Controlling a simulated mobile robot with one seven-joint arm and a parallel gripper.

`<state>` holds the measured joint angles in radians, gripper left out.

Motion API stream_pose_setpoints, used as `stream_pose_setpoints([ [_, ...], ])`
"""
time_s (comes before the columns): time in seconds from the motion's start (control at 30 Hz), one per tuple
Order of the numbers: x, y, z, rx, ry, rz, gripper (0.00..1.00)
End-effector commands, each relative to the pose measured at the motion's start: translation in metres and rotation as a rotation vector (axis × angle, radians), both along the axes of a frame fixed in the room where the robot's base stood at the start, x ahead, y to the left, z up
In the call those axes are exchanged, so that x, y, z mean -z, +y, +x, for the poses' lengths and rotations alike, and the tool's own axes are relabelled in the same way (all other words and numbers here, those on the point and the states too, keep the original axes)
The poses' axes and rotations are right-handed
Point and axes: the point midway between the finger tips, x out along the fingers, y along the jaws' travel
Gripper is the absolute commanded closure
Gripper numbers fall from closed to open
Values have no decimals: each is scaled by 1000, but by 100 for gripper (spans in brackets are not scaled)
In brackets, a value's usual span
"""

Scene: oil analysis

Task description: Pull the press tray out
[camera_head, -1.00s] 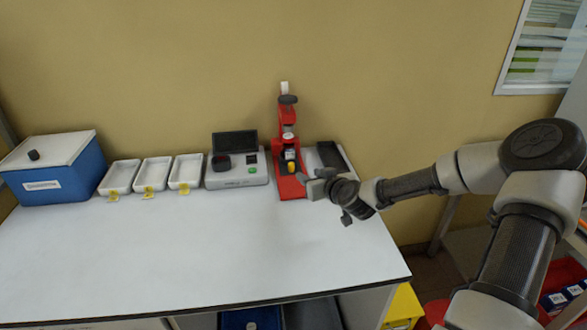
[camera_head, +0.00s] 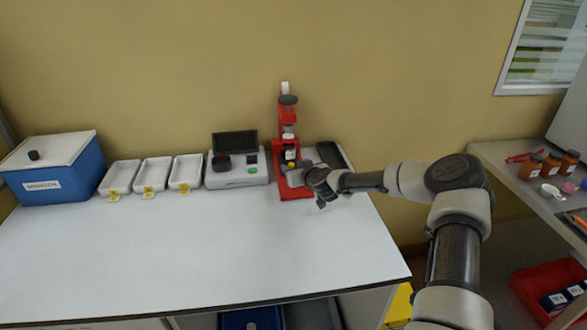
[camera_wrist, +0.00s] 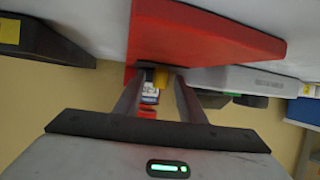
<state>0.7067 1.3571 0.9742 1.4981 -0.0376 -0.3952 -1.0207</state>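The red press (camera_head: 288,115) stands upright at the back right of the white table, and its red base also shows in the wrist view (camera_wrist: 200,35). A small yellow piece (camera_head: 291,163) sits low in the press; I see it in the wrist view (camera_wrist: 161,78) between my two fingertips. Whether it belongs to the press tray I cannot tell, and the tray itself is not clearly visible. My gripper (camera_wrist: 160,84) is open at the front of the press, with gaps beside the yellow piece. In the head view my gripper (camera_head: 295,177) covers part of the red base.
A grey device with a screen (camera_head: 238,170) stands just left of the press. Several white trays and a blue box (camera_head: 60,170) are further left. A dark-topped item (camera_head: 333,155) is right of the press. The table front (camera_head: 190,250) is clear. Jars stand on a right-hand shelf.

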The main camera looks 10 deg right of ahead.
Motion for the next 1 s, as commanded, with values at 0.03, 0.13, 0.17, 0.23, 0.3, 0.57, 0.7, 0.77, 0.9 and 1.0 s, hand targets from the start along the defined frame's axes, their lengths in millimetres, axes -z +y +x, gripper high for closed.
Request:
stream_pose_setpoints([
  [0.03,0,0,0,0,0,0,63],
  [0.13,0,0,0,0,0,0,65],
  [0.17,0,0,0,0,0,0,70],
  [0.23,0,0,0,0,0,0,82],
  [0.3,0,0,0,0,0,0,94],
  [0.57,0,0,-1,0,0,0,100],
  [0.7,0,-1,-18,-2,0,-4,100],
  [0.77,1,-1,-32,-2,0,-4,100],
  [0.9,0,0,-69,-2,-1,-4,100],
  [1.0,0,0,-92,-1,-1,-3,100],
])
